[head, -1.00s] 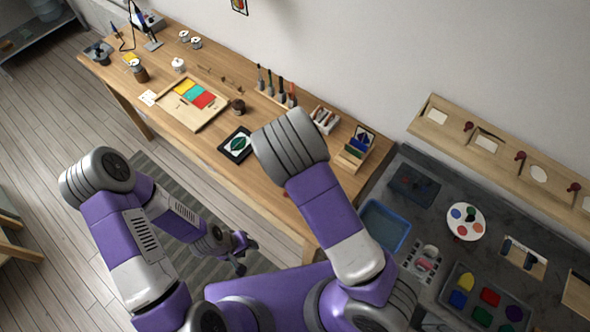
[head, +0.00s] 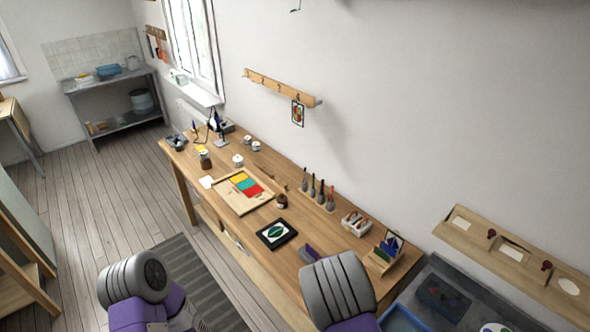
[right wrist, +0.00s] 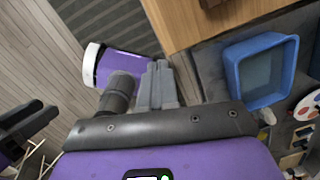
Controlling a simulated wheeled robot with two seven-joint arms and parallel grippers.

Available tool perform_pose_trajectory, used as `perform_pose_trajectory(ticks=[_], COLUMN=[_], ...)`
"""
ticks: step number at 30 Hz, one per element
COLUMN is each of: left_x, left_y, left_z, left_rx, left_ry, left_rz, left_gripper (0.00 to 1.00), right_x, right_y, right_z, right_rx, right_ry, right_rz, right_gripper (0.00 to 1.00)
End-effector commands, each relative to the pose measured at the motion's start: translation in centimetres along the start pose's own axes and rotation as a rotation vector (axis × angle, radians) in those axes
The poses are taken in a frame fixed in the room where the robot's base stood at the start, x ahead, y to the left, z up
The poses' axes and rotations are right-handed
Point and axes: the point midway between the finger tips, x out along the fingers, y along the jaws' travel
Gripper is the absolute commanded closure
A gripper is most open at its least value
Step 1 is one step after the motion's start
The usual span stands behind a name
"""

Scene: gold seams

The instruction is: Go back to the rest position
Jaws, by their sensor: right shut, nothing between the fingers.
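My right gripper (right wrist: 158,85) shows in the right wrist view with its grey fingers together and nothing between them. It hangs over the floor beside the wooden table edge. My left gripper (right wrist: 42,112) shows at the left edge of that view, with two dark fingers apart and empty. In the head view only the upper parts of my two arms show, at the bottom edge.
The wooden workbench (head: 262,252) carries a framed tray with coloured panels (head: 243,190), a dark leaf tile (head: 276,234) and upright tools. A blue basin (right wrist: 262,68) sits on the grey counter right of my right gripper. Wooden floor (head: 95,210) is open at left.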

Motion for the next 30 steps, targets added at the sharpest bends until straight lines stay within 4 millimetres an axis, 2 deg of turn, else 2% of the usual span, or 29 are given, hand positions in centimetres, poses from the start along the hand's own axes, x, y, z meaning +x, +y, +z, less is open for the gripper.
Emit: perform_pose_trajectory(ticks=[1,8,14,18,21,25,30], left_x=[0.9,2.9,5.7,8.5,10.3,12.7,14.8], left_y=[-0.3,-1.1,-2.1,-3.1,-3.9,-4.7,-5.5], left_z=[-0.1,-0.2,-0.3,-0.4,-0.5,-0.6,-0.7], left_rx=[0.000,0.001,0.000,0.000,0.000,0.000,0.000], left_ry=[0.001,0.002,0.001,0.001,0.001,0.001,0.001], left_rz=[0.000,0.000,0.000,0.000,0.000,0.000,0.000], left_gripper=[0.57,0.57,0.57,0.57,0.57,0.57,0.57], right_x=[1.5,6.0,11.2,15.4,17.8,20.2,21.7], right_y=[-0.2,-0.2,0.7,2.4,4.0,6.3,8.7], right_z=[-0.9,-5.0,-9.8,-13.3,-15.1,-16.4,-16.8], right_rx=[-0.049,-0.351,-0.745,-1.144,-1.438,-1.804,-2.172], right_ry=[0.015,0.072,0.096,0.049,-0.031,-0.179,-0.368], right_rz=[0.003,0.033,0.105,0.178,0.214,0.211,0.124], right_gripper=[1.00,1.00,1.00,1.00,1.00,1.00,1.00])
